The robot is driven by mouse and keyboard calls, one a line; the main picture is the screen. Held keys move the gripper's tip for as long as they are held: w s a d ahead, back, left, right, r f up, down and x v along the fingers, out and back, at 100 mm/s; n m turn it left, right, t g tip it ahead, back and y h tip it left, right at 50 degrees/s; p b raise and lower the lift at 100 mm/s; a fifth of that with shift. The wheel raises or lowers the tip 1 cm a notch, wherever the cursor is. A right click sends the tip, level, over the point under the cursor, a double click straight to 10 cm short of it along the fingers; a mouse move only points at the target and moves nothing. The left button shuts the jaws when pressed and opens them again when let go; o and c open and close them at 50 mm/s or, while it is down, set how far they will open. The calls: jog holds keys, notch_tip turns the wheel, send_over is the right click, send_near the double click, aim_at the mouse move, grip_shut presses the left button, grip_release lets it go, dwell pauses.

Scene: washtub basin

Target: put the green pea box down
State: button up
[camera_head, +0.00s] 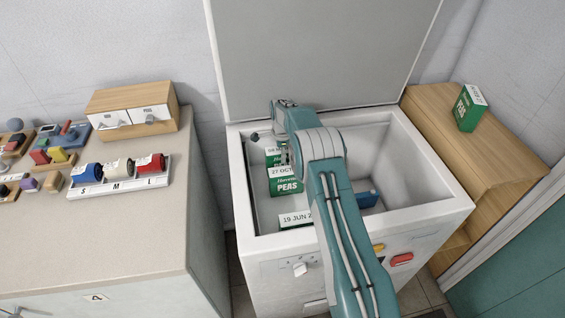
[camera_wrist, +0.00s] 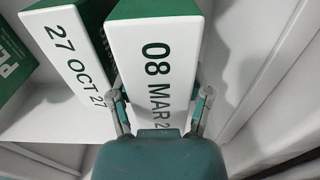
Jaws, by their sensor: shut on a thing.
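My gripper (camera_wrist: 160,105) is shut on a green pea box with a white top dated "08 MAR 2…" (camera_wrist: 155,60), one finger on each side. In the head view this box (camera_head: 273,152) is inside the white open-lidded tub (camera_head: 452,203), near its back left, and my arm partly hides it. A second green pea box dated "27 OCT 27" (camera_wrist: 72,55) stands close beside it, nearer the front in the head view (camera_head: 286,185). I cannot tell whether the held box touches the surface below.
A box dated "19 JUN" (camera_head: 295,219) is near the tub's front wall, and a blue item (camera_head: 367,199) lies to the right. Another green pea box (camera_head: 469,108) stands on the wooden unit (camera_head: 510,150). The raised lid (camera_head: 320,50) stands behind. A counter (camera_head: 130,220) is left.

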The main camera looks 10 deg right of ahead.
jog(key=f, duration=0.2)
jog(key=shift+a+f, duration=0.25)
jog(key=shift+f, duration=0.3)
jog(key=shift+d, duration=0.2)
jog(key=o, duration=1.1)
jog(key=shift+c, duration=0.2)
jog(key=shift+a, duration=0.1)
